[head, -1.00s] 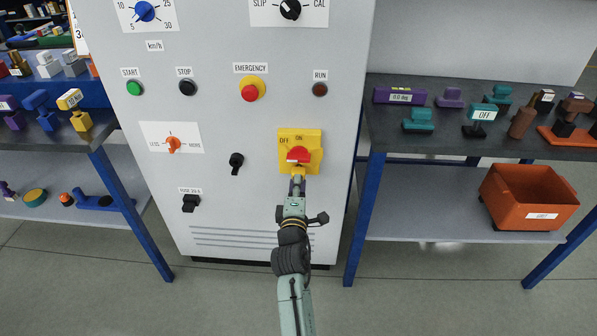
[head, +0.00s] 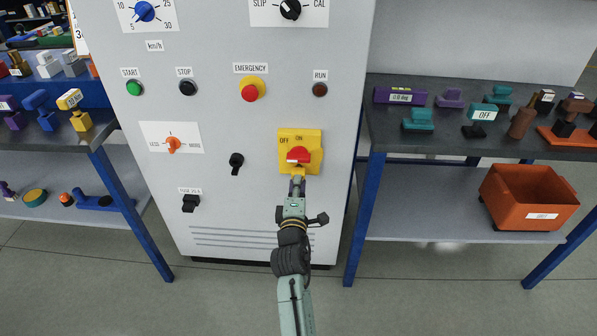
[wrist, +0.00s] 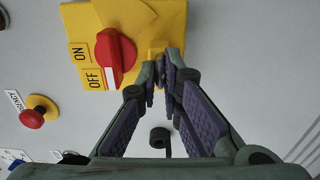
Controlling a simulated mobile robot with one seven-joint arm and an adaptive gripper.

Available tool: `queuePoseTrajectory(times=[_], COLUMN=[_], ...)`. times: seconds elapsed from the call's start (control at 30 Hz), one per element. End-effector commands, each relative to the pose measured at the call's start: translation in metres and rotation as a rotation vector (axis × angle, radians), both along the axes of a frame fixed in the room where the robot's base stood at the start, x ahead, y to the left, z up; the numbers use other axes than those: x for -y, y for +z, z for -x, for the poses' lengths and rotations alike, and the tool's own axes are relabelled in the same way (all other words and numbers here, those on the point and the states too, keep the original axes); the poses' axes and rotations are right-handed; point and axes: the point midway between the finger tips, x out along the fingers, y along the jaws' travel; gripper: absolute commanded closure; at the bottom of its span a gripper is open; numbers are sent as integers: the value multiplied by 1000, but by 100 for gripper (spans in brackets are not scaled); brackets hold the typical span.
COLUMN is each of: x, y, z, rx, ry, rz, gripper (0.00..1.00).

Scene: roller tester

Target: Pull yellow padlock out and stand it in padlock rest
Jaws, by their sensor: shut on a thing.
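The yellow padlock (head: 298,172) sits at the lower edge of the yellow switch plate (head: 314,138), just below the red knob (head: 299,154). My gripper (head: 297,185) is shut on the padlock from below. In the wrist view the fingertips (wrist: 167,68) close on a small yellow part of the padlock (wrist: 157,48), beside the red knob and the ON and OFF labels. The fingers hide most of the padlock. I cannot tell whether its shackle is still in the plate. I cannot tell which object is the padlock rest.
The grey cabinet (head: 235,130) carries several buttons and knobs, including a black knob (head: 237,160) left of the switch. The right bench (head: 384,140) holds several small objects. An orange bin (head: 527,196) stands on its lower shelf. A left bench (head: 70,142) also holds several objects.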

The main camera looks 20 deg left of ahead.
Motion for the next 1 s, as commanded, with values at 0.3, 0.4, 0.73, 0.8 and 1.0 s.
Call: queuePoseTrajectory(times=[0.3, 0.4, 0.73, 0.8, 1.0], x=[0, 2, 9, 9, 9], y=[0, -1, 0, 0, 1], z=[2, 7, 30, 32, 32], rx=[1, 0, 0, 1, 1], ry=[0, 1, 0, 1, 0], rz=[1, 1, 1, 1, 0], gripper=[100, 100, 100, 100, 100])
